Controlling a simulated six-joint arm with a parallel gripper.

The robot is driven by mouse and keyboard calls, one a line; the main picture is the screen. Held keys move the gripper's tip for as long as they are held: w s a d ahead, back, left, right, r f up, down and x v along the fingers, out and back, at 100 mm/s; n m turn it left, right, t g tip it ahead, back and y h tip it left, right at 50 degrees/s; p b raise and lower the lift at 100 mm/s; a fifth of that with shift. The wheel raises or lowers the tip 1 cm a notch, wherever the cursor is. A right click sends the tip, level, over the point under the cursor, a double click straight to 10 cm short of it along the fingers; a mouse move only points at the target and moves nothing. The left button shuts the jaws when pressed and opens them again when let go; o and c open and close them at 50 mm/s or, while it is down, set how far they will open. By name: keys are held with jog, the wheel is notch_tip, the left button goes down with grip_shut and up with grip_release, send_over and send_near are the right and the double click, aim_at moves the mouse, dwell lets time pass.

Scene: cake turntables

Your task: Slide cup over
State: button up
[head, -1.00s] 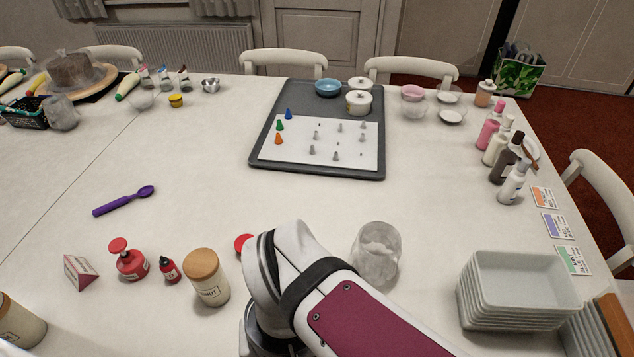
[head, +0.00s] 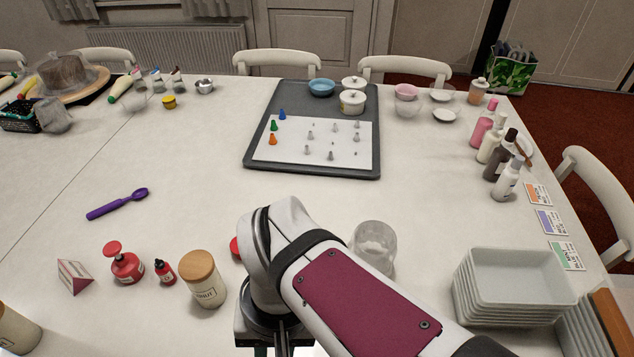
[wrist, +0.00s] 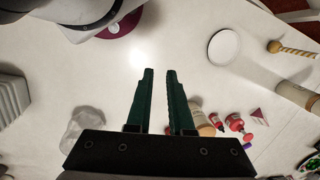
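A clear, see-through cup (head: 374,248) stands upright on the white table, just right of my arm's bend in the head view. In the wrist view a blurry clear shape (wrist: 85,125), which looks like this cup, is left of my fingers and partly hidden by the gripper body. My gripper (wrist: 160,73) has two dark green fingers with a gap between them. Nothing shows between them, and they do not touch the cup. In the head view only part of the gripper shows at the bottom edge.
Stacked white trays (head: 515,285) are at the right. A grey tray (head: 258,135) lies at the back. The table's middle is clear.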

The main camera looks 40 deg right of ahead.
jog(key=w+d+m, duration=0.2)
jog(key=w, duration=0.1)
jog(key=w+d+m, duration=0.1)
jog(key=d, duration=0.1)
jog(key=shift+w+d+r+m, duration=0.1)
jog(key=shift+w+r+m, duration=0.2)
jog(key=shift+w+r, duration=0.05)
grip_shut()
jog(key=w+d+f+m+t, duration=0.1)
jog(key=w+d+f+m, duration=0.15)
jog(key=d+m, duration=0.7)
jog(key=w+d+f+m+t, duration=0.1)
jog(key=d+f+m, duration=0.2)
jog(key=d, duration=1.3)
jog(key=s+d+f+m, duration=0.4)
jog(key=s+d+f, duration=0.15)
jog(key=d, duration=0.45)
jog(key=shift+t, duration=0.3)
jog(key=x, duration=0.9)
jog(key=shift+s+a+f, duration=0.2)
jog(key=shift+s, duration=0.05)
jog(key=shift+w+a, duration=1.4)
